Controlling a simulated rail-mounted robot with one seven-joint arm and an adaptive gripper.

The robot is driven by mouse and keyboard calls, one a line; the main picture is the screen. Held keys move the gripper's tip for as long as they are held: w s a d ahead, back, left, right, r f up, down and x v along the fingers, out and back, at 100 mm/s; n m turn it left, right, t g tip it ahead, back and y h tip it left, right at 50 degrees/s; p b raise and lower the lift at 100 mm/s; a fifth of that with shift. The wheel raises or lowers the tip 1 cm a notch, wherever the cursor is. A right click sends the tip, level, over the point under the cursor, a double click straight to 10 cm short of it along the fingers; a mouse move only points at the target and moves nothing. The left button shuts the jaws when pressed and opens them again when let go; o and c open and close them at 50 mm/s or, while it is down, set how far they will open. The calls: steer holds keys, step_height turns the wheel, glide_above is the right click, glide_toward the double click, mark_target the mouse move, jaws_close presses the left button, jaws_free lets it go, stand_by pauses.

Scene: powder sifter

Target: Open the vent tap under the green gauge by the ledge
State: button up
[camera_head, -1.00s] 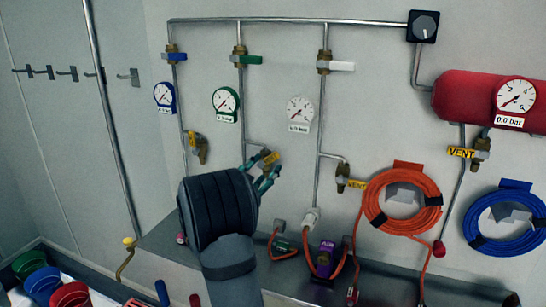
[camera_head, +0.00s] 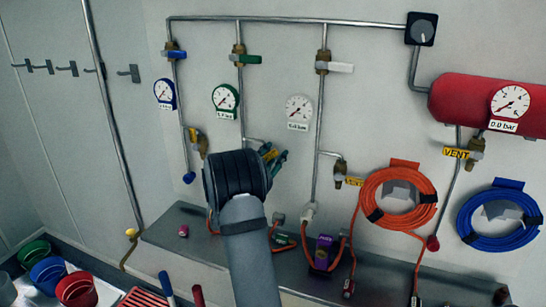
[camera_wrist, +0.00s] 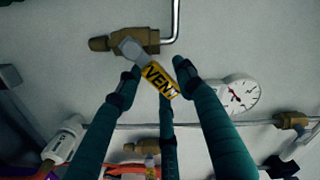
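The green gauge (camera_head: 225,98) hangs on the wall in the head view. The vent tap below and right of it shows only as a bit of yellow tag (camera_head: 266,150), mostly hidden by my gripper (camera_head: 276,161). In the wrist view a brass tap (camera_wrist: 127,40) has a grey lever with a yellow VENT tag (camera_wrist: 160,80). My gripper's teal fingers (camera_wrist: 158,74) are apart, with the tag between the fingertips. I cannot tell whether they touch it. The gauge (camera_wrist: 236,95) in the wrist view has a white rim.
Other vent taps sit left (camera_head: 198,141) and right (camera_head: 345,174) on the wall. A red tank (camera_head: 480,100), an orange hose coil (camera_head: 399,199) and a blue one (camera_head: 499,216) are at the right. The grey ledge (camera_head: 190,235) runs below, with hoses and connectors on it.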

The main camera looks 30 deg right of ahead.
jaws_close()
stand_by(0.6)
